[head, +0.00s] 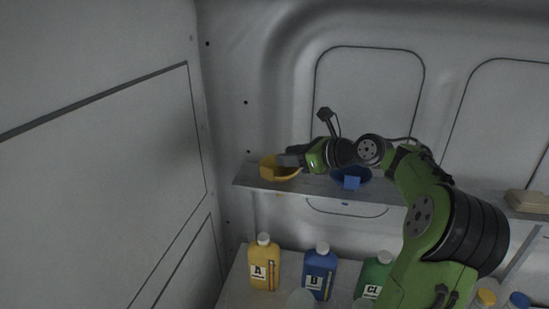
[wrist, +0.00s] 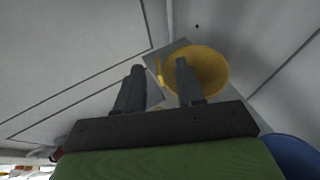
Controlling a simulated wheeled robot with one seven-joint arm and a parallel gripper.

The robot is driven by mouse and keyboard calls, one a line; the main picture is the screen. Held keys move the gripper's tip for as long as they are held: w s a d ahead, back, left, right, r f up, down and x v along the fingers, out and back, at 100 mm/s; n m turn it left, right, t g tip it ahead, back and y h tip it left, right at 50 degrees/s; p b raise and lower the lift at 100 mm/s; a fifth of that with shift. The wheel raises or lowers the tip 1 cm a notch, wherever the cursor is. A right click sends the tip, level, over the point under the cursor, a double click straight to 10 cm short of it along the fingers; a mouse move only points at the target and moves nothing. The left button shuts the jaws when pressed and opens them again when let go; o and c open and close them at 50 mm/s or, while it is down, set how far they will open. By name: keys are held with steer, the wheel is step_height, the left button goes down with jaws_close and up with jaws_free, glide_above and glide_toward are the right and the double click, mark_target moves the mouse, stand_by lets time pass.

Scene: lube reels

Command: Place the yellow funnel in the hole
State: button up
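The yellow funnel (head: 272,170) is at the left end of the grey shelf (head: 300,189), against or just above it; I cannot tell which. In the wrist view its round bowl (wrist: 208,72) is at upper right. My gripper (head: 284,160) is at the funnel's rim in the head view. In the wrist view my gripper (wrist: 160,67) has its fingers apart. The right finger overlaps the bowl, and a yellow tab on the rim shows between the fingers, with no clear contact. No hole can be made out.
A blue funnel (head: 352,178) is farther right on the shelf, partly behind my arm. Below stand a yellow bottle A (head: 264,266), a blue bottle B (head: 319,273) and a green bottle (head: 373,276). Walls bound the left and back.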

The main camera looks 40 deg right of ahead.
steer(key=v, duration=0.6)
